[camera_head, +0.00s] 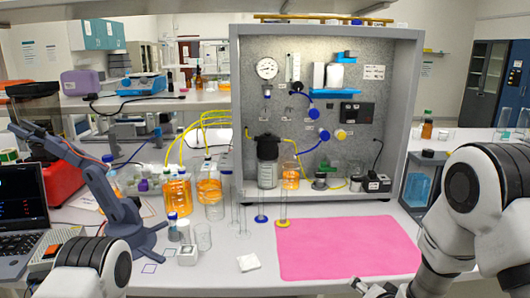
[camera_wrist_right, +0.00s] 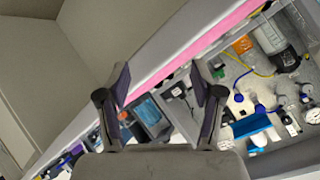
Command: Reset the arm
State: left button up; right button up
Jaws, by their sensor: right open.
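My right arm (camera_head: 475,205) comes in from the right side of the head view, bent, with its wrist low at the bottom edge. My right gripper (camera_head: 378,289) is partly cut off by that edge, in front of the pink mat (camera_head: 345,248). In the right wrist view my right gripper (camera_wrist_right: 160,80) has its two dark fingers wide apart, with nothing between them. My left arm (camera_head: 95,265) shows only as a rounded white and black link at the bottom left. Its gripper is out of view.
A grey rig cabinet (camera_head: 408,110) with gauge, bottles and tubing stands behind the mat. Orange-filled bottles (camera_head: 177,190), glass cylinders and a white block (camera_head: 249,262) stand left of it. A blue-grey jointed stand (camera_head: 105,190) and a laptop (camera_head: 25,210) are at the left. The mat is bare.

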jog(key=s+f+n+g, duration=0.4)
jog(key=s+f+g, duration=0.2)
jog(key=s+f, duration=1.1)
jog(key=s+f+n+g, duration=0.2)
jog(key=s, duration=0.7)
jog(key=s+f+n+g, duration=0.1)
jog(key=s+f+g, duration=0.2)
jog(key=s, duration=0.6)
jog(key=shift+d+f+n+g, duration=0.2)
jog(key=shift+n+g, duration=0.1)
jog(key=shift+n, duration=0.1)
